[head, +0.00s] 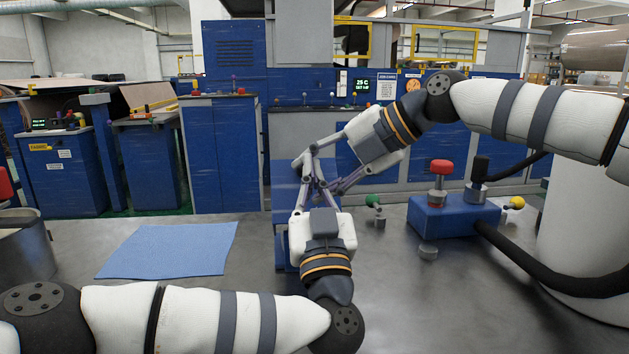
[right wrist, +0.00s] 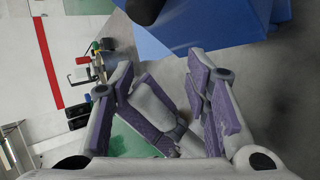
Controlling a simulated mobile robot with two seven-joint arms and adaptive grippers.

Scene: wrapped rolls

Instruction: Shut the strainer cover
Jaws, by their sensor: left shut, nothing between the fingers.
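A blue fixture (head: 283,248) stands on the table's near middle, mostly hidden behind my grippers. I cannot make out a strainer cover or whether it is open or shut. A large blue surface (right wrist: 215,22) fills the top of the right wrist view, close beyond the fingers. My left gripper (head: 306,165) points up in front of the fixture, shut and empty. My right gripper (head: 322,186) comes in from the upper right, its fingers overlapping the left gripper's in the picture. In the right wrist view its fingers (right wrist: 165,75) stand apart, with grey and purple gripper parts between them.
A blue cloth (head: 168,250) lies flat on the table at left, beside a metal container (head: 25,248). At right is a blue control box (head: 453,216) with a red button (head: 441,168). A green-topped knob (head: 374,205) stands nearer the middle.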

